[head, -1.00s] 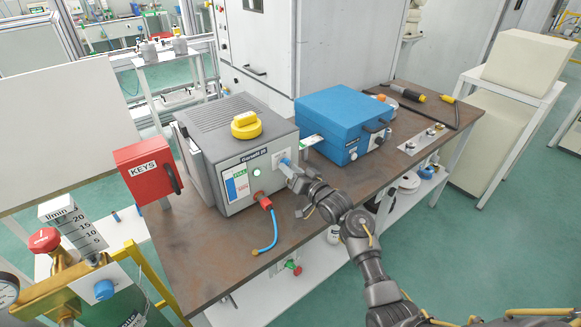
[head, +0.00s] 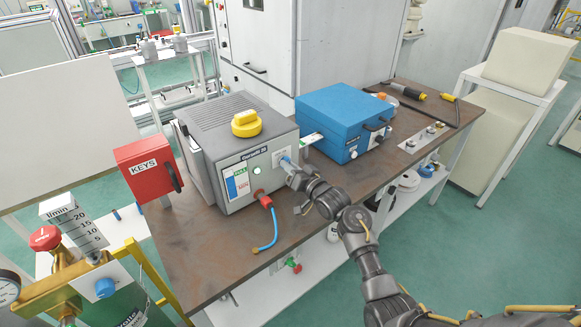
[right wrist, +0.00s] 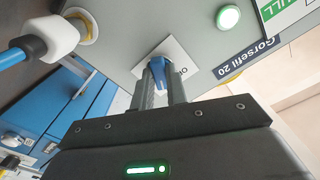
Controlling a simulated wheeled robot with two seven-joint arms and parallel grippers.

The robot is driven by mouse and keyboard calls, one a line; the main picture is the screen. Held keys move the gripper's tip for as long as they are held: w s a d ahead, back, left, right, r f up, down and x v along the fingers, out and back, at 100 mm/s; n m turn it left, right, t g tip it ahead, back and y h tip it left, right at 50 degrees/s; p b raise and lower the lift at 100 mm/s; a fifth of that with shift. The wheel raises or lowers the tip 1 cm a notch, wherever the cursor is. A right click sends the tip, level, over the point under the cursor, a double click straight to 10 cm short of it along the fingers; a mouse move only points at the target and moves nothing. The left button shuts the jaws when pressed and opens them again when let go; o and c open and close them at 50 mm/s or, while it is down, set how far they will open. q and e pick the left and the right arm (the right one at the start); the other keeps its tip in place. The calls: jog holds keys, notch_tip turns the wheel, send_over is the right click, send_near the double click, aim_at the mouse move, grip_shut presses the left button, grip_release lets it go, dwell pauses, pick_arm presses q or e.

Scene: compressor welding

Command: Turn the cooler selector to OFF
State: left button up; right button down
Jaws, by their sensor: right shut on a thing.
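The cooler is the grey box (head: 235,150) with a yellow cap on its lid, standing on the brown bench. Its selector is a blue knob on a white plate on the front panel; it shows in the right wrist view (right wrist: 159,76). My right gripper (right wrist: 160,92) is shut on the knob, one finger on each side. An "O" mark shows on the plate to the right of the knob; the other marks are hidden. In the head view the right gripper (head: 289,167) reaches the panel's right end. A lit green lamp (right wrist: 228,17) is on the panel. My left gripper is not in view.
A red KEYS box (head: 147,168) stands left of the cooler. A blue case (head: 343,115) stands to its right. A red connector with a blue hose (head: 274,230) hangs from the front panel, left of my right gripper. A gas cylinder with a gauge is at lower left.

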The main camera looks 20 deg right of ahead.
jog(key=n+b, duration=0.2)
jog(key=n, duration=0.9)
jog(key=shift+b, duration=0.35)
jog(key=shift+n, duration=0.5)
jog(key=c, duration=1.4)
grip_release()
